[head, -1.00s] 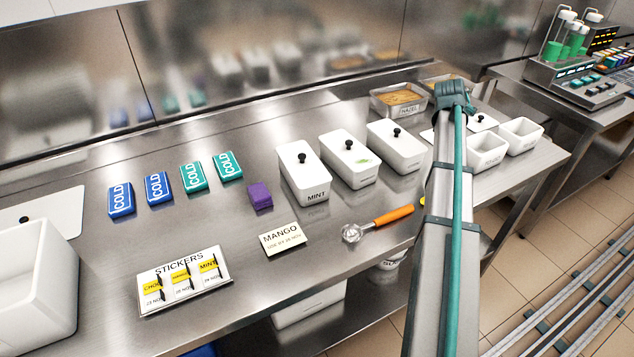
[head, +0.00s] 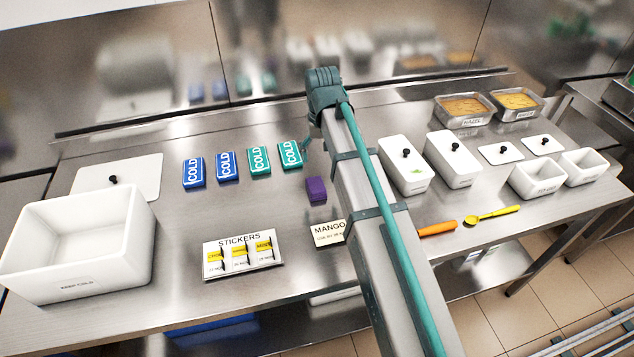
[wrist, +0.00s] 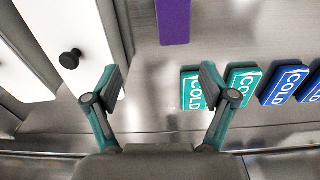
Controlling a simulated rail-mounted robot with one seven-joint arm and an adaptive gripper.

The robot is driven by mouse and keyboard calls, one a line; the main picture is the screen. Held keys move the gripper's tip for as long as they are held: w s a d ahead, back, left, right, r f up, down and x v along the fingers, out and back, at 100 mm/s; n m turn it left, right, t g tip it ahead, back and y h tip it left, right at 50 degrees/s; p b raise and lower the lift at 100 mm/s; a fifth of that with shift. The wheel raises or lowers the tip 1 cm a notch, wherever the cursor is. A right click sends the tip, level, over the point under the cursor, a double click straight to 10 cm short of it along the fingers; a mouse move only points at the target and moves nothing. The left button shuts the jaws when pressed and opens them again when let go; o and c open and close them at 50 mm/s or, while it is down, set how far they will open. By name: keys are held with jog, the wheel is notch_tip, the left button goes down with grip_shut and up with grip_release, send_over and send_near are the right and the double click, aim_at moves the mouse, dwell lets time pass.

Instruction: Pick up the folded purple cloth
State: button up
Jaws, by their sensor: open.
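The folded purple cloth (head: 316,190) lies on the steel counter, in front of the green cold packs and just left of my arm in the head view. In the wrist view the purple cloth (wrist: 174,20) shows at the top edge, partly cut off by the frame. My gripper (wrist: 160,85) is open and empty in the wrist view, its two fingers apart over bare counter and the edge of a green pack. The cloth lies beyond the fingertips, apart from them. In the head view my arm hides most of the gripper.
Two green cold packs (head: 259,160) and two blue ones (head: 194,173) lie left of the cloth. A sticker card (head: 243,262) and a mango label (head: 328,232) lie nearer the front. White lidded tubs (head: 404,172) stand to the right. A large white bin (head: 125,250) stands left.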

jog(key=s+a, duration=0.2)
jog(key=p, duration=0.1)
send_over(316, 185)
jog(key=shift+n+g, duration=0.3)
jog(key=shift+w+a+f, duration=0.1)
jog(key=shift+a+f, duration=0.05)
jog(key=shift+f, duration=1.2)
jog(key=shift+w+a+f, duration=0.1)
jog(key=shift+f, duration=1.2)
jog(key=shift+s+d+f+p, duration=0.15)
jog(key=shift+f+p, duration=0.45)
jog(key=shift+f, duration=0.7)
jog(key=shift+s+d+f+p, duration=0.1)
jog(key=shift+f+p, duration=0.5)
jog(key=shift+f, duration=0.65)
jog(key=c, duration=1.2)
jog(key=shift+w+r, duration=0.1)
jog(key=shift+r, duration=0.05)
jog(key=shift+c, duration=0.2)
jog(key=shift+r, duration=0.5)
jog(key=s+d+r+b, duration=0.2)
jog(key=s+r+b, duration=0.2)
jog(key=s+r, duration=0.7)
jog(key=s, duration=0.2)
jog(key=shift+s+d+r+b, duration=0.35)
jog(key=shift+s+b, duration=0.05)
